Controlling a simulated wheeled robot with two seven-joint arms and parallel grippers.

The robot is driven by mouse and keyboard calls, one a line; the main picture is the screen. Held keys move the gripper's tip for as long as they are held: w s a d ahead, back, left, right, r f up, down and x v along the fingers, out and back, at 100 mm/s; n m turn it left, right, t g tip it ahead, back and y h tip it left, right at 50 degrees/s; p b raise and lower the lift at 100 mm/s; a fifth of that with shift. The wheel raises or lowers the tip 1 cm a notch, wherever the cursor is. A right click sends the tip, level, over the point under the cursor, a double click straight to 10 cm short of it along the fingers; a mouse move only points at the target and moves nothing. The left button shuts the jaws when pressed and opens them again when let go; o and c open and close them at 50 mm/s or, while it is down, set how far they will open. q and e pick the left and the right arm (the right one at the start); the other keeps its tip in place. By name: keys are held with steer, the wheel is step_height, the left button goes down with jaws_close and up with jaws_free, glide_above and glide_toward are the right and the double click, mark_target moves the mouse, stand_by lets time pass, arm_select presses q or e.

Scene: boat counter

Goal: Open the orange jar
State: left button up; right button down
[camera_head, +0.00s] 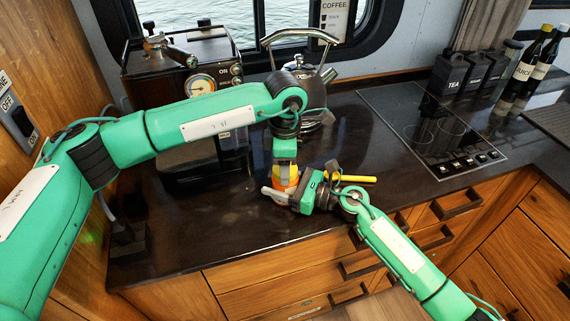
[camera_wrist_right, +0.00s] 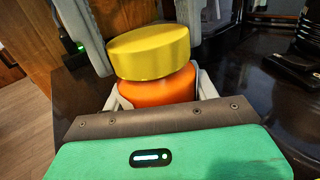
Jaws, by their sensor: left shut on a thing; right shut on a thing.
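The orange jar (camera_wrist_right: 158,88) stands upright on the dark counter near its front edge, with a yellow lid (camera_wrist_right: 150,52) on top. In the head view the jar (camera_head: 285,181) is largely hidden by the grippers. My right gripper (camera_head: 279,190) reaches in from the right and is shut on the orange body, its pale fingers on either side in the wrist view. My left gripper (camera_head: 285,166) points down from above and is shut on the lid, with its grey fingers on both sides.
A coffee machine (camera_head: 184,85) and a kettle (camera_head: 312,80) stand behind. A yellow elongated object (camera_head: 357,178) lies right of the jar, partly hidden. A cooktop (camera_head: 430,125), dark canisters (camera_head: 450,72) and bottles (camera_head: 527,60) are to the right.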

arm_select(q)
steer(key=n, duration=0.9)
steer(key=shift+n, duration=0.3)
steer(key=n, duration=0.7)
steer(key=shift+n, duration=0.4)
steer(key=shift+r, duration=0.25)
steer(key=shift+r, duration=0.9)
